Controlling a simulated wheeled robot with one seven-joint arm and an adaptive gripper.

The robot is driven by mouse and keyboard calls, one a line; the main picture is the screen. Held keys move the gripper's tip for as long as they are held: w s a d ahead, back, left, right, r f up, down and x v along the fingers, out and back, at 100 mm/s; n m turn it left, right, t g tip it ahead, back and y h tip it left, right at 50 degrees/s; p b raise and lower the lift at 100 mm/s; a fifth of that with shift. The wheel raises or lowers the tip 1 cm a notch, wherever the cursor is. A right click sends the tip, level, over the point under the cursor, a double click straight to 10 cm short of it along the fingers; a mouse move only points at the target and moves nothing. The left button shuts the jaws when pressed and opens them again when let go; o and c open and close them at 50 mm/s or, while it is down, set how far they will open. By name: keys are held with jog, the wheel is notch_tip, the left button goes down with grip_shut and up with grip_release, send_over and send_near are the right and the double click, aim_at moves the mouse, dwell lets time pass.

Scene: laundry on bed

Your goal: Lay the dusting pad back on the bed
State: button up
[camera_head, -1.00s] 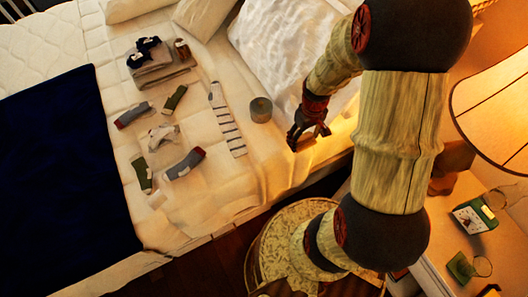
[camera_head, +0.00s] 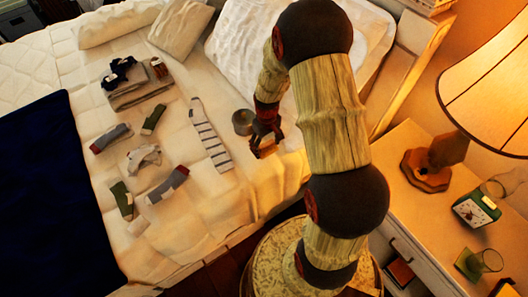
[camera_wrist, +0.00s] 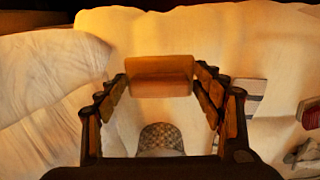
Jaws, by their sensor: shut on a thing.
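The dusting pad (camera_wrist: 160,75) is a small tan block. In the wrist view it sits between the tips of my gripper (camera_wrist: 160,82), which is shut on it. In the head view my gripper (camera_head: 265,143) is over the right part of the bed (camera_head: 205,215), with the pad partly hidden by the fingers. I cannot tell whether the pad touches the bedding.
A striped sock (camera_head: 209,135) lies to the left, with several more socks beyond. A bedside table (camera_head: 420,220) with a lamp (camera_head: 490,80) stands right.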

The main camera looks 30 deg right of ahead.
aim_at(264, 149)
jog(key=shift+w+f, duration=0.6)
jog(key=shift+f, duration=0.15)
jog(key=shift+w+f+b, duration=0.15)
jog(key=shift+f+b, duration=0.4)
jog(key=shift+f, duration=0.3)
jog(key=shift+w+f+b, duration=0.1)
jog(key=shift+f+b, duration=0.45)
jog(key=shift+f, duration=0.3)
jog(key=shift+f, duration=0.15)
jog(key=o, duration=1.1)
jog(key=shift+o, duration=0.6)
